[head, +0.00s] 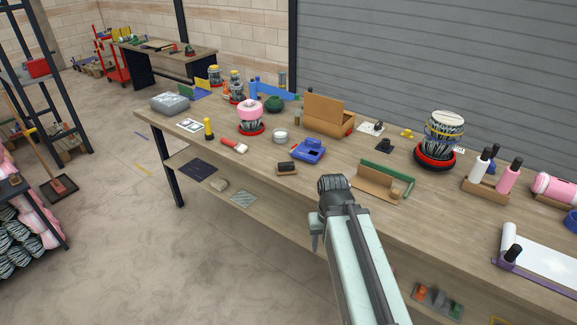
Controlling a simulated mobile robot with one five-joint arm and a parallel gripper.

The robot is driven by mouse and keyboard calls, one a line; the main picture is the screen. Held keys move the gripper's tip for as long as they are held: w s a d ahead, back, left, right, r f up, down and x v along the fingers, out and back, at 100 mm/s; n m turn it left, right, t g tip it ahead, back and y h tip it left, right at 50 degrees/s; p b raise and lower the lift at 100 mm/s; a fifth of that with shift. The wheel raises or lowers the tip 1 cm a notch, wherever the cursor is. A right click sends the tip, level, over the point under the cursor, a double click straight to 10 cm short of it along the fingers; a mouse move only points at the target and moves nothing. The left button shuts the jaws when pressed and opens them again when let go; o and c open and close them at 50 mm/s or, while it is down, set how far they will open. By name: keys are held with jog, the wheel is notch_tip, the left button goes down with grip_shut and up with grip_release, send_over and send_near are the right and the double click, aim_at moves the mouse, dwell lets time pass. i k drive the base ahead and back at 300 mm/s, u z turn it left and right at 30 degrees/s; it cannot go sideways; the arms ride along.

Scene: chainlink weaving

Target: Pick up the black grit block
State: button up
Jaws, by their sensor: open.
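A small dark block with a brown edge (287,168), which looks like the black grit block, lies near the front edge of the workbench (235,165), left of the blue tray. My arm reaches up from the bottom of the head view. My gripper (316,232) is at its far end, in front of the bench's front edge and to the lower right of the block. It is open and apart from the block. Its fingers are small and partly hidden by my arm, and I see nothing held in it.
A blue tray (309,151) sits close to the right of the block. A red-handled brush (234,146) lies to its left, and a cardboard holder with a green bar (383,184) stands to the right. An open wooden box (328,115) is behind. A lower shelf (270,212) runs beneath the bench.

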aim_at(283, 168)
jog(key=z, duration=0.05)
jog(key=i, duration=1.3)
jog(key=u, duration=0.7)
jog(key=i, duration=0.55)
jog(key=u, duration=0.55)
jog(key=k, duration=1.05)
jog(key=u, duration=0.2)
